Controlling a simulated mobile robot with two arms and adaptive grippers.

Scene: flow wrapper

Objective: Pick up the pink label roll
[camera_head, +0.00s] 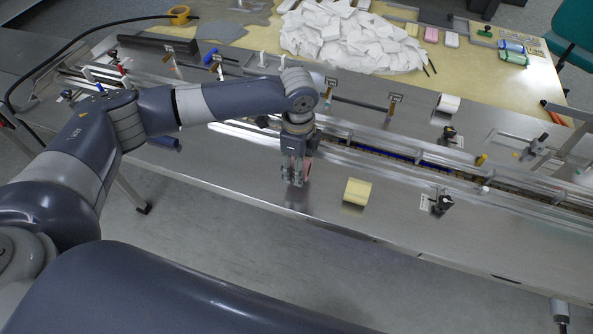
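A pink patch (306,166), likely the pink label roll, shows at the fingers of my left gripper (296,181). The gripper points down over the steel deck of the machine, left of a yellow label roll (357,191). The fingers hide most of the pink thing. I cannot tell whether they are closed on it or only around it, or whether it touches the deck. My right gripper is not in view.
A long rail (400,165) runs behind my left gripper, with a black clamp (441,203) to the right. A white roll (448,103) stands farther back. A pile of white packets (350,38) lies on the back table. The deck's front edge is close.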

